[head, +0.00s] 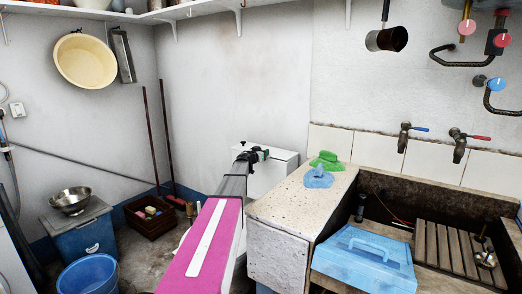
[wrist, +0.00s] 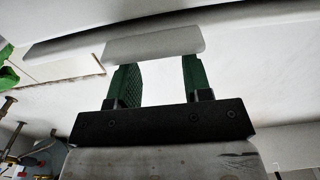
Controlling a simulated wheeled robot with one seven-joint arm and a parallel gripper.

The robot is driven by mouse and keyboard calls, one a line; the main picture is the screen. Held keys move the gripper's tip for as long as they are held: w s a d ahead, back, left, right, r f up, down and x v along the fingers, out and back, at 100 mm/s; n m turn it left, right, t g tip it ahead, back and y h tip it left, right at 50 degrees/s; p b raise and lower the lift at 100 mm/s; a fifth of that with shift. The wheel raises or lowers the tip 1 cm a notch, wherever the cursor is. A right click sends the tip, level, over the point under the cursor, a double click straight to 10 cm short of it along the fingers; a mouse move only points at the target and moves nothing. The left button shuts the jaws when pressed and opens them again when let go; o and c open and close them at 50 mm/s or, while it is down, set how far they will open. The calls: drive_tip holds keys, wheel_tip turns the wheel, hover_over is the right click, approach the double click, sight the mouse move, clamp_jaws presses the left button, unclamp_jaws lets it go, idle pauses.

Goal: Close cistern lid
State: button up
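The white cistern (head: 272,176) stands against the back wall, left of the stone trough, partly hidden by my arm. My gripper (head: 252,155) is at its upper left part. In the wrist view my gripper (wrist: 155,75) has two green fingers spread apart with nothing seen between them. A pale, rounded bar or plate (wrist: 155,44) lies across just beyond the fingertips; I cannot tell whether they touch it. A larger white slab (wrist: 240,20), possibly the cistern lid, spans the top of that view. I cannot tell how far the lid stands open.
The stone trough (head: 277,210) lies right of my arm, with green (head: 327,160) and blue (head: 318,177) cloths on its ledge and a blue toolbox (head: 363,260) in front. A crate (head: 150,217), blue bucket (head: 88,275) and two poles (head: 156,130) are at left.

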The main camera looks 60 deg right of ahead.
drive_tip(key=o, duration=0.9)
drive_tip(key=a, duration=1)
drive_tip(key=shift+a, duration=0.35)
